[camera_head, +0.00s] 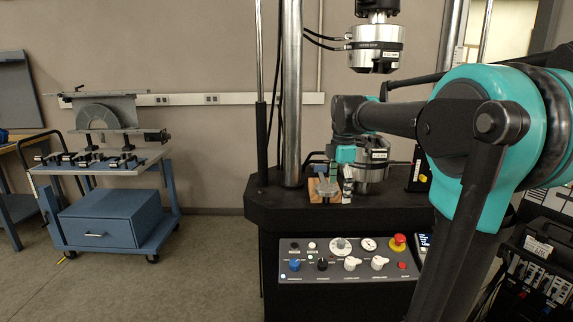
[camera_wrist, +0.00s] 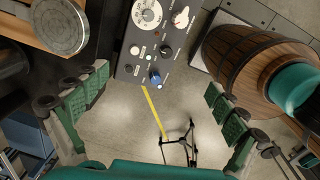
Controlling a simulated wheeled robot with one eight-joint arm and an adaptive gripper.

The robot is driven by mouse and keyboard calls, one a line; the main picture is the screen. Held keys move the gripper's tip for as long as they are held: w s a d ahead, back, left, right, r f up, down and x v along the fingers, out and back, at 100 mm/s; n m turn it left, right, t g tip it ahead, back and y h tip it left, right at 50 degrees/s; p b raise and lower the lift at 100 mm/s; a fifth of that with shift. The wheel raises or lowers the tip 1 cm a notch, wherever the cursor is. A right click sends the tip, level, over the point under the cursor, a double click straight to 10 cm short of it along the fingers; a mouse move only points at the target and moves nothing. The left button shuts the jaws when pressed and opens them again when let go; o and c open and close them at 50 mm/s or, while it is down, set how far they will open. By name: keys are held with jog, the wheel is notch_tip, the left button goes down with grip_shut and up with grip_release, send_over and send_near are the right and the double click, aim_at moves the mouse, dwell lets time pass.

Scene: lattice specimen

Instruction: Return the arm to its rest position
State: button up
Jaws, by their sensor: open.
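My arm reaches in from the right in the head view, its forearm bent toward the testing machine. My gripper (camera_head: 337,182) hangs low over the front of the machine's black table (camera_head: 277,196). In the wrist view my gripper (camera_wrist: 156,86) shows two green-padded fingers spread wide apart. Nothing is between them but a view of the floor and the control panel. The fingertips are small in the head view, so I cannot tell their exact clearance above the table items.
A silver upper fixture (camera_head: 375,48) hangs over a lower silver cylinder (camera_head: 373,172). A steel column (camera_head: 291,95) stands left of my wrist. A control panel (camera_head: 345,262) faces front. A blue cart (camera_head: 112,217) stands left, with free floor between. A brown banded barrel (camera_wrist: 235,52) shows at right.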

jog(key=s+d+f+m+t, duration=0.1)
jog(key=s+f+m, duration=0.9)
jog(key=f, duration=0.2)
jog(key=s+d+f+m+t, duration=0.2)
jog(key=s+f+m, duration=0.7)
jog(key=f, duration=0.4)
jog(key=shift+s+m+t, duration=0.3)
jog(key=shift+s+m, duration=0.1)
jog(key=shift+s, duration=0.2)
jog(key=shift+c, duration=0.5)
